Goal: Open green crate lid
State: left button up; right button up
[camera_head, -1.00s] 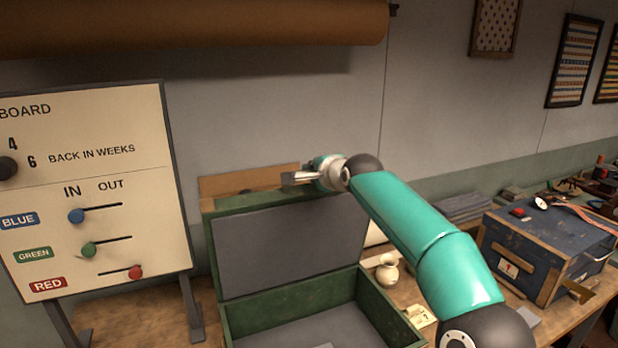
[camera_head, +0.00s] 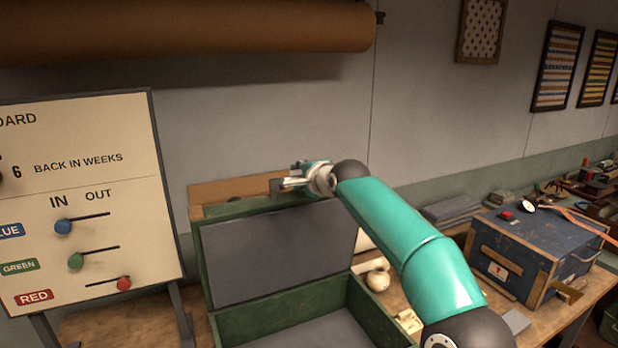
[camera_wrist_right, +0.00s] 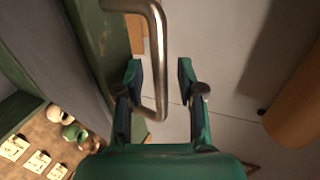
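The green crate (camera_head: 372,318) stands open on the bench, showing its grey interior. Its lid (camera_head: 280,252) stands raised at the back, grey inner face toward me. My right gripper (camera_head: 288,184) is at the lid's top edge, reaching over from the right. In the right wrist view, the lid's metal handle (camera_wrist_right: 157,45) passes between the fingers of my right gripper (camera_wrist_right: 160,75). The fingers are apart, with a gap beside the handle, so it is not clamped. My left gripper is not in view.
A sign board (camera_head: 85,200) with colored sliders stands left of the crate. A small cream vase (camera_head: 378,280) sits just right of it. A blue chest (camera_head: 520,262) stands farther right. The wall (camera_head: 250,130) is close behind the lid.

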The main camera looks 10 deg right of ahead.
jog(key=shift+s, duration=0.1)
jog(key=v, duration=1.1)
jog(key=shift+s, duration=0.3)
